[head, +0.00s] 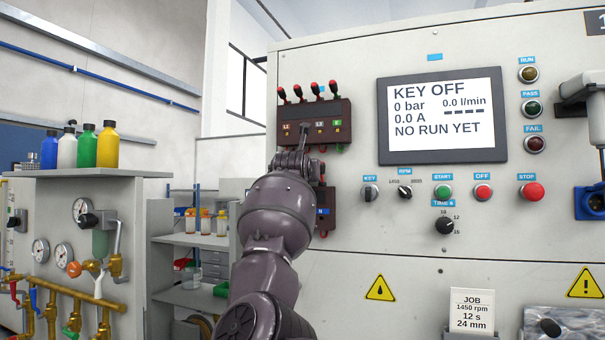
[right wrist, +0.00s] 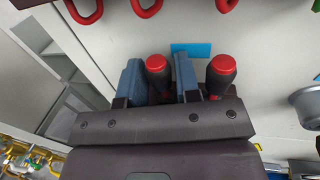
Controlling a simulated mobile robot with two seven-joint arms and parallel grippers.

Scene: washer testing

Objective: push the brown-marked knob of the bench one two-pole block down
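The dark two-pole block (head: 327,203) with a blue N label is mounted low on the bench panel. My right arm hides its left part in the head view. The right wrist view shows two black knobs with red tips, a left knob (right wrist: 157,64) and a right knob (right wrist: 221,70). My right gripper (right wrist: 158,80) has its blue fingers on either side of the left knob, very close to it. Whether they press on it is unclear. The brown mark is hidden. In the head view the right gripper (head: 296,160) is in front of the panel. My left gripper is not in view.
Directly above is a block (head: 315,112) with several red-tipped levers, all up. A screen (head: 441,115) reading KEY OFF and a row of switches are to the right. Shelves (head: 200,240) and brass piping (head: 60,300) stand to the left.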

